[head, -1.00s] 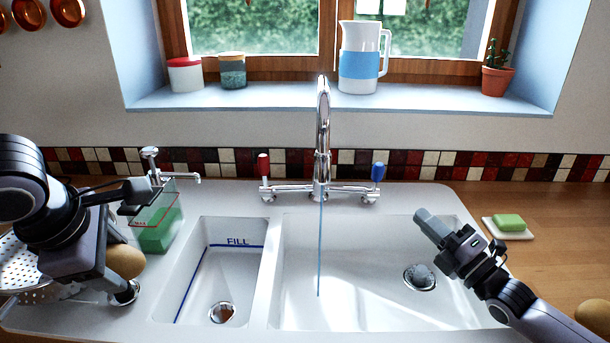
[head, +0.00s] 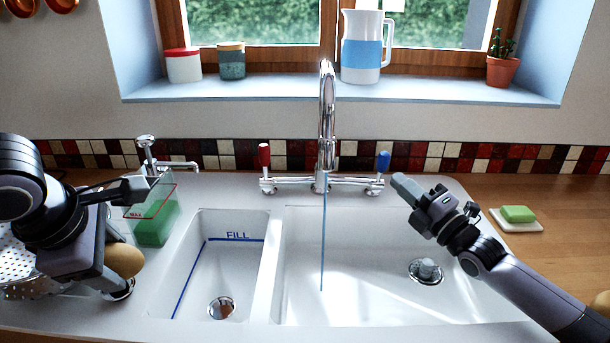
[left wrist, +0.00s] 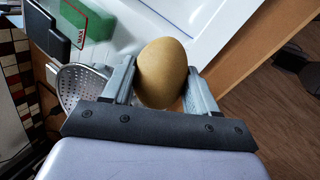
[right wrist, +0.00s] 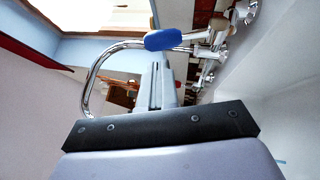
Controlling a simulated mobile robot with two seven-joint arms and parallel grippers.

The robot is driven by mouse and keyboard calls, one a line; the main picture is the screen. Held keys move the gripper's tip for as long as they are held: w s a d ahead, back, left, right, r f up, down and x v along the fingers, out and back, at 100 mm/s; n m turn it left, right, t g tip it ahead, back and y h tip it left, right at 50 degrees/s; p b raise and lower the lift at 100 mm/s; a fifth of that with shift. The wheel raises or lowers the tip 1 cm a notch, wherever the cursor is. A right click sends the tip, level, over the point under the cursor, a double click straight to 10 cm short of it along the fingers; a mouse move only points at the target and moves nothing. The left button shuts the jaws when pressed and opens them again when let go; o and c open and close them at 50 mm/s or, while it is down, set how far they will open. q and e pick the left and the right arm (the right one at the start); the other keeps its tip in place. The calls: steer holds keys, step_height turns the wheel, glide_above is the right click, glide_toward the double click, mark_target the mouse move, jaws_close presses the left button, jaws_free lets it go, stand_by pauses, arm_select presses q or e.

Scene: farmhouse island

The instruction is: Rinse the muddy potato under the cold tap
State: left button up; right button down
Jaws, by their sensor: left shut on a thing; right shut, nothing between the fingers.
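My left gripper (head: 118,275) is shut on a tan potato (head: 126,262) left of the sink's small basin. The left wrist view shows the potato (left wrist: 162,72) between both fingers; no mud shows on the visible side. The chrome tap (head: 327,130) stands behind the large basin (head: 370,265), and a thin blue stream (head: 323,245) falls from it into that basin. The cold tap's blue handle (head: 382,161) is on the right. My right gripper (head: 400,183) is shut and empty, just right of and below that handle. In the right wrist view the blue handle (right wrist: 172,40) shows beyond the fingertips.
A red handle (head: 264,155) is on the tap's left. The small basin (head: 228,270) has a FILL line. A clear container with green contents (head: 155,222) and a perforated metal colander (head: 25,275) are near my left arm. Green soap (head: 518,214) lies on a dish at right.

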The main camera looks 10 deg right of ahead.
mark_target(388, 160)
arm_select(q)
steer(key=shift+f+b, duration=0.55)
steer(key=shift+f, duration=0.15)
arm_select(e)
steer(key=shift+x, duration=1.6)
steer(key=shift+w+r, duration=0.1)
arm_select(q)
steer(key=shift+f, duration=0.25)
arm_select(e)
steer(key=shift+w+d+r, duration=0.15)
steer(key=shift+w+r, duration=0.25)
steer(key=shift+w, duration=0.1)
steer(key=shift+w+d+r, duration=0.2)
steer(key=shift+w+r, duration=0.2)
steer(key=shift+w, duration=0.15)
steer(key=shift+s, duration=0.15)
